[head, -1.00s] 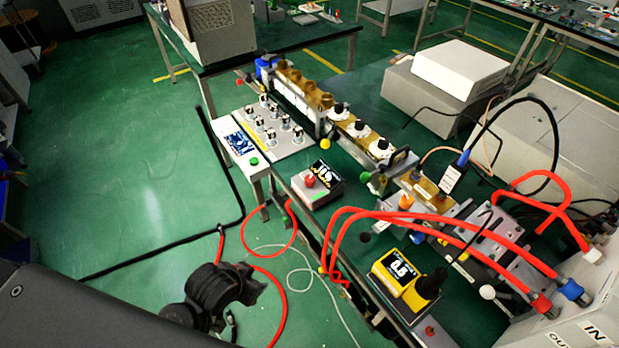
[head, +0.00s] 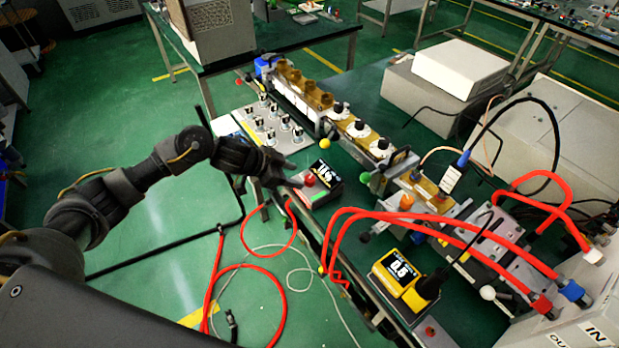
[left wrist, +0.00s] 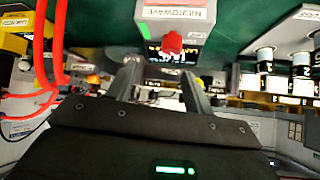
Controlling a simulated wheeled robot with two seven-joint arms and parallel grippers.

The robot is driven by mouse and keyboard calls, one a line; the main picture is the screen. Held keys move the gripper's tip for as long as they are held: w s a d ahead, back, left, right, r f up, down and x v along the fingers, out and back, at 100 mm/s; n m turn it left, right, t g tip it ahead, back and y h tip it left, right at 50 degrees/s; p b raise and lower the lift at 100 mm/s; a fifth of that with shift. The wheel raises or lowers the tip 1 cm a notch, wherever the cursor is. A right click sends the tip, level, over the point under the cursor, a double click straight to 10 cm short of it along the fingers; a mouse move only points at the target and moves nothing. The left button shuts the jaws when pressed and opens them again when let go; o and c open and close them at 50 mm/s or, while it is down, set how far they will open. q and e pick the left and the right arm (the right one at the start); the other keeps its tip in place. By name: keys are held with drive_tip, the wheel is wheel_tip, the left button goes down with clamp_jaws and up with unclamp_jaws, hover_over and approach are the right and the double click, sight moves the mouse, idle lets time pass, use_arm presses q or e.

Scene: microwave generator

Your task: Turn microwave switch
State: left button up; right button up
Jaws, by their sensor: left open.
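The microwave box (head: 325,190) is a small grey unit with a dark display and a red knob (head: 310,180), standing at the near edge of the table. In the left wrist view the box (left wrist: 178,14) bears the label "MICROWAVE", and its red knob (left wrist: 172,42) shows beyond the fingers. My left gripper (head: 294,176) is open, with its fingers pointing at the knob from the left. In the left wrist view the open fingers (left wrist: 158,82) have nothing between them, and the knob looks apart from them. My right gripper is in neither view.
A panel with several knobs (head: 270,132) lies left of the box. A yellow meter (head: 402,285) and red hoses (head: 350,222) are to the right. A brass waveguide assembly (head: 345,122) runs behind. Open green floor lies left of the table.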

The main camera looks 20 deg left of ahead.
sight(310, 178)
use_arm(q)
drive_tip(key=shift+g, duration=0.3)
drive_tip(key=x, duration=0.3)
drive_tip(key=w+a+x, duration=0.1)
drive_tip(key=x, duration=0.2)
drive_tip(key=p+x, duration=0.1)
drive_tip(key=x, duration=0.1)
drive_tip(key=shift+w+d+f, duration=0.1)
drive_tip(key=shift+w+f, duration=0.3)
drive_tip(key=shift+w, duration=0.05)
